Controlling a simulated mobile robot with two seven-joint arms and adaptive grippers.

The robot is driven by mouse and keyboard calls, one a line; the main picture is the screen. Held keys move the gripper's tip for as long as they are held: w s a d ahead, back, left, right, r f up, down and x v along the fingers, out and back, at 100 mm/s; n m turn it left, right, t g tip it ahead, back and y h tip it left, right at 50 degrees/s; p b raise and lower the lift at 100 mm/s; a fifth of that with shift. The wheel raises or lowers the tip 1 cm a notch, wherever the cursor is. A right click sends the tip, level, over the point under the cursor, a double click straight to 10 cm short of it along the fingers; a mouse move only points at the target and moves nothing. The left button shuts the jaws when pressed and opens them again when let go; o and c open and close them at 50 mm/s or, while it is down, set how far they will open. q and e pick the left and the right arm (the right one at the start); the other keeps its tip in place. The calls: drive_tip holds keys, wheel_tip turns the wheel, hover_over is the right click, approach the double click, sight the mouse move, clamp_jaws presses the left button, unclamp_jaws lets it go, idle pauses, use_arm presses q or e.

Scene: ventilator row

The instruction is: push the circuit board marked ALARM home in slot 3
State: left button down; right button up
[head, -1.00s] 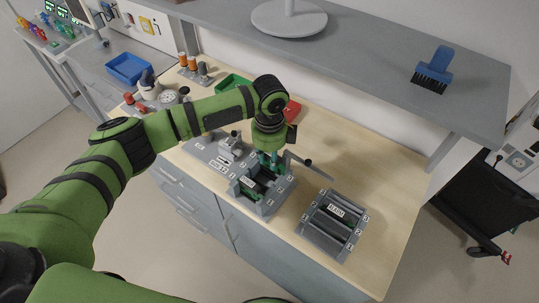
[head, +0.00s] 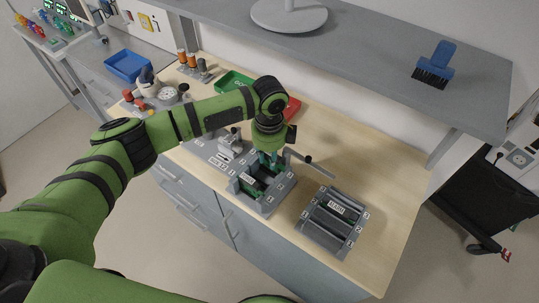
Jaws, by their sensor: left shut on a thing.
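My left gripper (head: 268,160) reaches down into a grey fixture (head: 268,205) on the wooden bench. It is shut on a green circuit board (head: 256,187) whose lower part sits in the fixture. A small white label (head: 248,178) shows beside it, too small to read. To the right stands a grey slotted rack (head: 322,239) with numbered tags along its side. A board (head: 337,208) with a white label, which seems to read ALARM, lies among its slots. I cannot tell how deep either board sits. My right gripper is not in view.
A lever with a dark knob (head: 308,159) sticks out between fixture and rack. A red tray (head: 293,108) and a green tray (head: 235,82) lie behind my arm. A grey shelf (head: 360,48) with a blue brush (head: 436,66) overhangs the back. The bench's right end is clear.

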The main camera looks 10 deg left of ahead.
use_arm(q)
drive_tip(key=shift+f+b, duration=0.4)
drive_tip(key=shift+f, duration=0.45)
idle(0.5)
drive_tip(key=c, duration=1)
unclamp_jaws()
drive_tip(key=shift+o, duration=0.2)
drive_tip(key=shift+r, duration=0.1)
wheel_tip(320, 180, up, 5)
drive_tip(key=p, duration=0.5)
drive_tip(key=shift+r, duration=0.95)
